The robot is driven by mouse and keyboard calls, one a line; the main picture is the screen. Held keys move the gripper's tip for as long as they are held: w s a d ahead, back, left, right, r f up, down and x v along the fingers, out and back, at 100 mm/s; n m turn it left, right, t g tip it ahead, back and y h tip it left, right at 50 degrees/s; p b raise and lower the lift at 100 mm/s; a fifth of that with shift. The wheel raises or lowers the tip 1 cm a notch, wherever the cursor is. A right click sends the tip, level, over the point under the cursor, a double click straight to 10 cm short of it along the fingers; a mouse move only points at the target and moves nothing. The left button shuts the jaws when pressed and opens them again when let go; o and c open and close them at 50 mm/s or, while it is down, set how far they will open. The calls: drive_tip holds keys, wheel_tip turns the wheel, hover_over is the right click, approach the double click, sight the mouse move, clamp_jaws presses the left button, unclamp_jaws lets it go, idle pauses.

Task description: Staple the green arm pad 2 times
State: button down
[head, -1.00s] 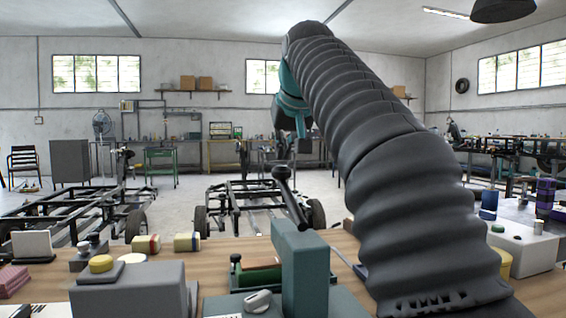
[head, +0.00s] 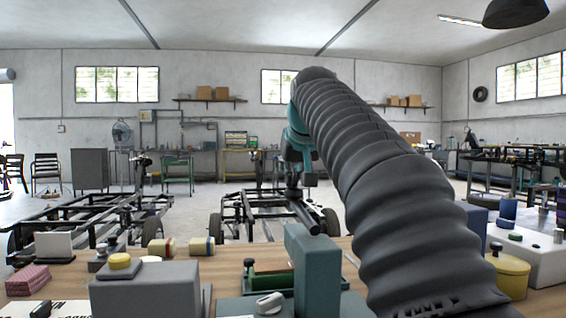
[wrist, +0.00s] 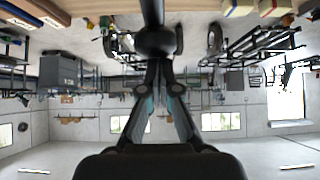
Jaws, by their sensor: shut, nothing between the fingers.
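A teal stapling machine (head: 316,270) stands at the front edge of the bench in the head view. Its black lever (head: 306,216) leans up and left from the top of the tall teal block. My gripper (head: 293,188) is at the top of the lever and covers its knob. In the wrist view my gripper (wrist: 157,66) is shut and empty, with the black ball knob (wrist: 155,40) right at its fingertips; I cannot tell whether they touch. A dark green piece with a reddish-brown strip (head: 268,280) lies left of the block; I cannot tell whether it is the arm pad.
A grey block with a yellow button (head: 120,261) stands to the left. Red pads (head: 28,280) lie at the far left. A yellow pot (head: 511,275) and a white box (head: 540,262) stand at the right. My arm hides part of the bench.

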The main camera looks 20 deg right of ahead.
drive_tip(key=shift+w+d+f, duration=0.15)
drive_tip(key=shift+w+f, duration=0.05)
drive_tip(key=shift+f, duration=0.35)
drive_tip(key=shift+w+d+f, duration=0.1)
drive_tip(key=shift+w+f, duration=0.1)
drive_tip(key=shift+f, duration=0.35)
drive_tip(key=shift+w+r+p, duration=0.1)
drive_tip(key=shift+r+p, duration=0.4)
drive_tip(key=shift+r, duration=0.05)
drive_tip(key=r+p, duration=0.1)
drive_tip(key=r, duration=0.1)
drive_tip(key=w+r+p, duration=0.1)
drive_tip(key=r+p, duration=0.1)
drive_tip(key=shift+w+p, duration=0.15)
drive_tip(key=shift+p, duration=0.15)
drive_tip(key=s+r+b, duration=0.1)
drive_tip(key=s+r, duration=0.3)
drive_tip(key=r, duration=0.4)
drive_tip(key=shift+s+a, duration=0.15)
drive_tip(key=shift+s, duration=0.05)
